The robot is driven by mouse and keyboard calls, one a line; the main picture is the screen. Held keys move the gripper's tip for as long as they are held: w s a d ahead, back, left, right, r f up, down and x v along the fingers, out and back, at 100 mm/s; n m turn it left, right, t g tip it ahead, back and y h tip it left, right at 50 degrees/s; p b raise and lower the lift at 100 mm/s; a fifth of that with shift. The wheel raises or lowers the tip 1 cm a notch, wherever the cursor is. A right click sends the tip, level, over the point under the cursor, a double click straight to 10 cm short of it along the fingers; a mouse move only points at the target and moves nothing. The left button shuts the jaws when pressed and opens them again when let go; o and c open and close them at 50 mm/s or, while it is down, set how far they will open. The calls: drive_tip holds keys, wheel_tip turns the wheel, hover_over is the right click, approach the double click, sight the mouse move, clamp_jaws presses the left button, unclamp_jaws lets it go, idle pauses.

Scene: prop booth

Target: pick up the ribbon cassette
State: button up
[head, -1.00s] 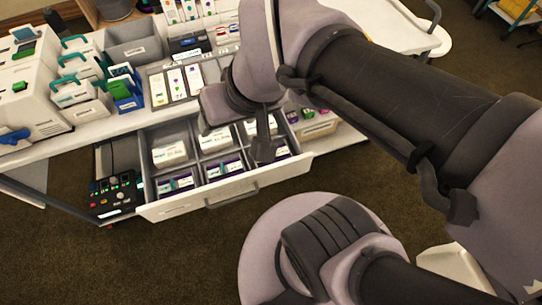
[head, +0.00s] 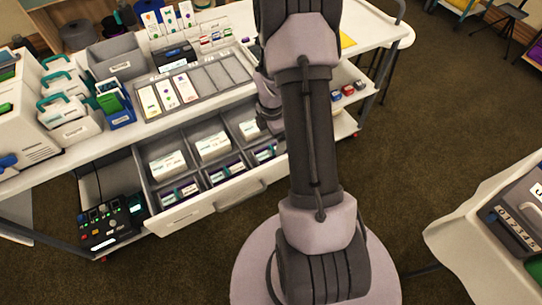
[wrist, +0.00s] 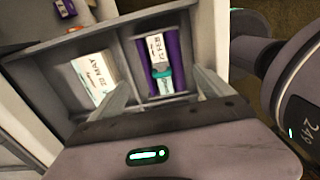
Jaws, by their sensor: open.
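A purple cassette-like item with a white label and a teal part (wrist: 160,65) lies in a drawer compartment in the wrist view. It may be the ribbon cassette; the label is too small to read surely. A white box (wrist: 95,75) lies in the compartment to its left. My gripper (wrist: 160,84) is open and empty, its fingers over the drawer, one on each side of the purple item in the picture. In the head view my arm hides most of the gripper. The open drawer (head: 205,212) there holds white boxes behind and purple-and-white items (head: 180,193) in front.
A cart top (head: 75,157) above the drawer carries a tray of cards (head: 210,83), a grey bin (head: 117,62) and teal-handled cases (head: 62,108). A black control box (head: 107,222) sits left of the drawer. Another table (head: 465,235) stands at right. Floor between is clear.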

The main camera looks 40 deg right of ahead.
sight(272, 148)
drive_tip(key=f+b, duration=0.3)
drive_tip(key=f, duration=0.3)
drive_tip(key=shift+s+f, duration=0.15)
drive_tip(key=shift+s, duration=0.05)
drive_tip(key=c, duration=1.3)
